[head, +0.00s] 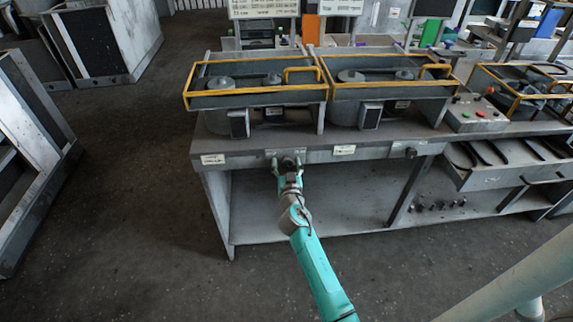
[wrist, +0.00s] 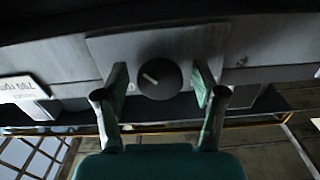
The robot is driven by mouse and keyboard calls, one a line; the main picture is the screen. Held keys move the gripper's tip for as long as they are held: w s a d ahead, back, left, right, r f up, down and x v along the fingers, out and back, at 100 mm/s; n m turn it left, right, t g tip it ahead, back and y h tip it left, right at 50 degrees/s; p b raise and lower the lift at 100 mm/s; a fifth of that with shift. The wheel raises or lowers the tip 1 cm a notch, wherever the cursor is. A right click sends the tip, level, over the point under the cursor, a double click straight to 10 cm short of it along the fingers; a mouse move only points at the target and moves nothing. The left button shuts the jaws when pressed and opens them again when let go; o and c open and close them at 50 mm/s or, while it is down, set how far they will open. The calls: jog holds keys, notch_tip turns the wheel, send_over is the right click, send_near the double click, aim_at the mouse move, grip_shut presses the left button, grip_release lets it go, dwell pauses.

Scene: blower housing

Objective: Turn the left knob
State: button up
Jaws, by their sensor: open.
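The left knob (wrist: 160,78) is a dark round knob with a pale pointer mark, set on a grey plate on the bench front. In the wrist view it sits between the two fingers of my gripper (wrist: 160,90), with a gap on each side. My gripper is open and holds nothing. In the head view my gripper (head: 287,168) is at the bench front, right at the left knob (head: 288,160), which it partly covers. The right knob (head: 410,152) is on the same front panel, farther right, with nothing near it.
The workbench (head: 225,148) carries two yellow-railed blower housings (head: 257,98) on top. A white label (wrist: 22,88) is left of the knob in the wrist view. A control box with coloured buttons (head: 478,112) stands at right. The floor (head: 150,215) left of the bench is clear.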

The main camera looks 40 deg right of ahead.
jog(key=c, duration=1.1)
jog(key=shift+c, duration=0.2)
jog(key=n, duration=0.5)
jog(key=shift+n, duration=0.4)
jog(key=n, duration=1)
jog(key=shift+n, duration=0.4)
jog(key=n, duration=0.5)
